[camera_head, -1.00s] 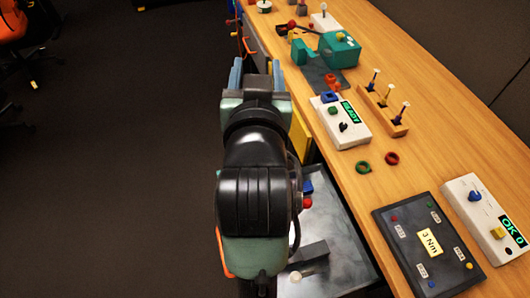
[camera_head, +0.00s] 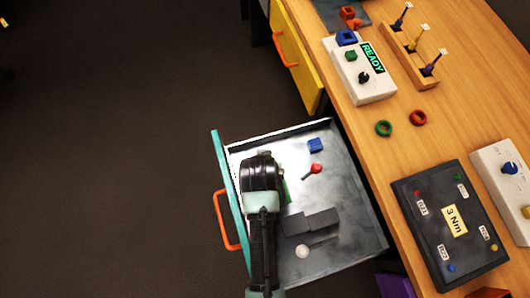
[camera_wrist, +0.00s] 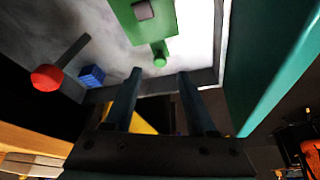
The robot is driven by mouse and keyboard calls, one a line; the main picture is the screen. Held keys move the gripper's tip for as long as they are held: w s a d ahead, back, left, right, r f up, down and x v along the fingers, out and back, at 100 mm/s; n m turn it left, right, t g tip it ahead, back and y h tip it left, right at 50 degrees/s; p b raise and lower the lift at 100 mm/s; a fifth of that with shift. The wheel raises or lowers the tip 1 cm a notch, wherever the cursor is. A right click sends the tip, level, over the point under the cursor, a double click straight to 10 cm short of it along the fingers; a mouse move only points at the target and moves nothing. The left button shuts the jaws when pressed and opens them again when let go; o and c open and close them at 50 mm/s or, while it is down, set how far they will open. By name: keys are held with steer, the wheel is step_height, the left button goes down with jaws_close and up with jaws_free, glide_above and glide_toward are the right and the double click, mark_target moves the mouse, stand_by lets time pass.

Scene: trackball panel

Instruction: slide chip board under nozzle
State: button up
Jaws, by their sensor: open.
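A green board with a grey square chip, which I take for the chip board (camera_wrist: 165,22), lies in the open drawer, cut off by the top edge of the wrist view. A green round peg stands at its near end. In the head view only a green sliver (camera_head: 287,191) shows beside my arm. My gripper (camera_wrist: 159,74) is open and empty, its fingers pointing toward the peg, which appears between and just beyond the tips. In the head view my arm hides the gripper. I cannot make out a nozzle for certain.
The open drawer (camera_head: 352,232) has a teal front (camera_head: 229,190) with an orange handle. It holds a blue block (camera_head: 315,145), a red-ended stick (camera_head: 315,169), grey blocks (camera_head: 311,222) and a white round piece (camera_head: 303,251). The desk (camera_head: 350,120) borders it on the right.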

steer(key=b+x, duration=0.1)
steer(key=x, duration=0.4)
steer(key=shift+w+f, duration=0.1)
steer(key=shift+w, duration=0.05)
jaws_close()
stand_by(1.3)
